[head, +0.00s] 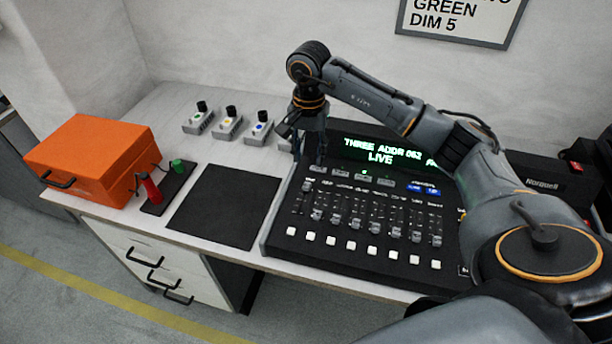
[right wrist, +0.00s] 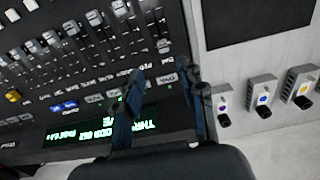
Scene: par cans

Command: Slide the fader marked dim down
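The lighting desk (head: 275,238) has a row of faders, with small labels mostly too blurred to read. The leftmost fader (head: 309,187) has its cap near the top of its slot; the other caps sit lower. In the right wrist view this fader (right wrist: 164,46) is at the right end of the row; its tiny label may read dim, but I cannot be sure. My right gripper (head: 310,155) points down over the desk's upper left corner, beyond that cap. In the right wrist view my right gripper's fingers (right wrist: 165,78) are apart and empty. My left gripper is out of view.
The desk's display (head: 383,153) glows green behind the faders. A black mat (head: 228,206), an orange case (head: 92,160) and a red-handled block (head: 150,187) lie left. My right arm covers the desk's right side.

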